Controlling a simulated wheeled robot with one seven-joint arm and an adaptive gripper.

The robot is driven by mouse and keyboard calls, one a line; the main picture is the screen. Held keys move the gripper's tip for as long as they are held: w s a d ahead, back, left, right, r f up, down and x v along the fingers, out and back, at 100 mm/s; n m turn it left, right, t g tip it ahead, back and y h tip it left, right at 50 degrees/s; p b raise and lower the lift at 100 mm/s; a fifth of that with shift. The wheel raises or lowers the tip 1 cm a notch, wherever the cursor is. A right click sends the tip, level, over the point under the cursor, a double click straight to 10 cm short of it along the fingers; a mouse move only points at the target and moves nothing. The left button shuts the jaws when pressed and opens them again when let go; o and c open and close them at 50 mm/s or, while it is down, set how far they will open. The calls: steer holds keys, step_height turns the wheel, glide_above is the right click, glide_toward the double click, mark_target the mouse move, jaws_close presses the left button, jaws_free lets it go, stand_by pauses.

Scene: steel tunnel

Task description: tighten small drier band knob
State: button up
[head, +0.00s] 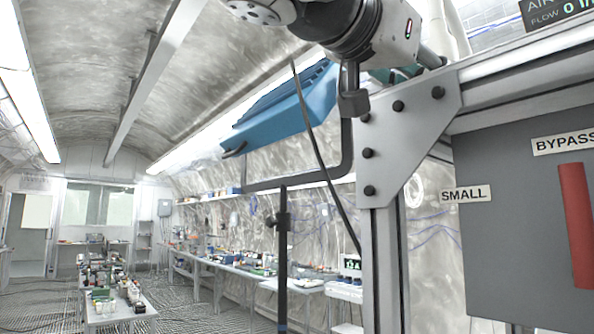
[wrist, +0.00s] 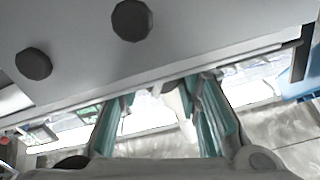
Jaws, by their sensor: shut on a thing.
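My gripper (head: 405,74) is at the top of the head view, mostly hidden behind the metal frame and its corner plate. In the wrist view its two teal fingers (wrist: 160,97) stand apart and reach up behind the edge of a grey plate. I cannot make out the small drier band knob in either view. The "SMALL" label (head: 466,194) is on the dark grey panel (head: 510,240) at the right of the head view.
The bolted corner plate (head: 410,125) and upright post (head: 380,260) stand close to my gripper. A blue case (head: 285,105) is left of it, above a thin black stand (head: 283,240). A red handle (head: 576,225) is under the "BYPASS" label. Cluttered benches (head: 115,305) line the tunnel.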

steer(key=o, duration=1.1)
steer(key=shift+o, duration=0.2)
steer(key=shift+s+a, duration=0.1)
steer(key=v, duration=1.1)
steer(key=shift+s+a, duration=0.2)
steer(key=shift+a, duration=0.1)
